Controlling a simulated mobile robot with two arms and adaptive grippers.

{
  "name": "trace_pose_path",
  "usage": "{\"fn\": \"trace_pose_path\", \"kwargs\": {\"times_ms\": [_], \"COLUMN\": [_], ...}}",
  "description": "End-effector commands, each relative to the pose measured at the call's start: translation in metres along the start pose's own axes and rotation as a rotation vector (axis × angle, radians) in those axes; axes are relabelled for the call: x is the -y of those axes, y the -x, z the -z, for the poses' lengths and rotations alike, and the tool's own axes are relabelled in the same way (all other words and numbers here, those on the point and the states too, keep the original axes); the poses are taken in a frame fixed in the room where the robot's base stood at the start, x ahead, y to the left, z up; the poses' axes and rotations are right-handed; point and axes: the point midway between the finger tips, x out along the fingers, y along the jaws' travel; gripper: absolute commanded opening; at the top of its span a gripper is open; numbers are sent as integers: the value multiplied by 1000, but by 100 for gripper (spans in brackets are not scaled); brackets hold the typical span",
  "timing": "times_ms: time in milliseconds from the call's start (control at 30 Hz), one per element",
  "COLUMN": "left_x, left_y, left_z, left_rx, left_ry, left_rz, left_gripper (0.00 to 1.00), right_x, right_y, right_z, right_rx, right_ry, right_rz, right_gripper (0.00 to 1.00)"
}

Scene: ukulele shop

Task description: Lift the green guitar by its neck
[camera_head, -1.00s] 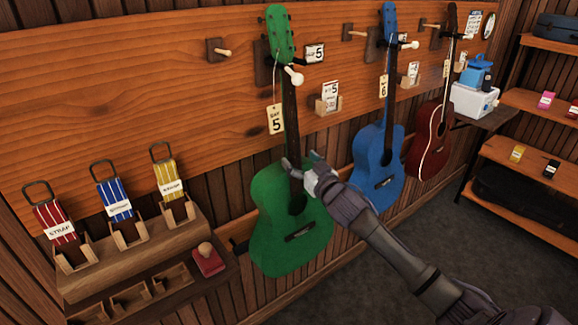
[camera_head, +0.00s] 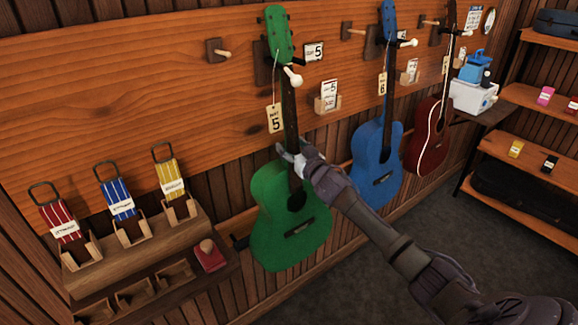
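The green guitar (camera_head: 272,235) hangs upright on the wall, its headstock (camera_head: 279,35) at a peg near the top. A paper tag reading 5 (camera_head: 275,118) hangs beside its neck (camera_head: 290,105). My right gripper (camera_head: 287,153) is at the lower neck, just above the sound hole, its fingers by the neck. The fingers are small and partly hidden by the wrist, so I cannot tell whether they touch or grip the neck. My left gripper is not in view.
A blue guitar (camera_head: 376,172) and a dark red guitar (camera_head: 428,140) hang to the right. At lower left, a wooden rack (camera_head: 150,255) holds several straps beside a red stamp (camera_head: 209,256). Shelves (camera_head: 535,155) stand at far right. Grey floor is clear at lower right.

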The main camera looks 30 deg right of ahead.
Motion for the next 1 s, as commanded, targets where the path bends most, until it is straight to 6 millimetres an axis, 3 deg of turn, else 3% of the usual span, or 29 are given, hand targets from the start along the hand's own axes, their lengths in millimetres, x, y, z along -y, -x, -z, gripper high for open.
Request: {"fn": "trace_pose_path", "kwargs": {"times_ms": [33, 333, 833, 1000], "left_x": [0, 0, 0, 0], "left_y": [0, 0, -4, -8], "left_z": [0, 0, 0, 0], "left_rx": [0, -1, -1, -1], "left_ry": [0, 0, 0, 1], "left_rz": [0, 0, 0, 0], "left_gripper": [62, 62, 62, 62], "right_x": [0, 0, -2, -2], "right_y": [0, 0, 2, 4], "right_z": [0, 0, 10, 29], "right_rx": [0, 0, -13, -17], "right_ry": [0, 0, -1, 1], "right_rz": [0, 0, 0, 1], "right_gripper": [48, 0, 0, 0]}}
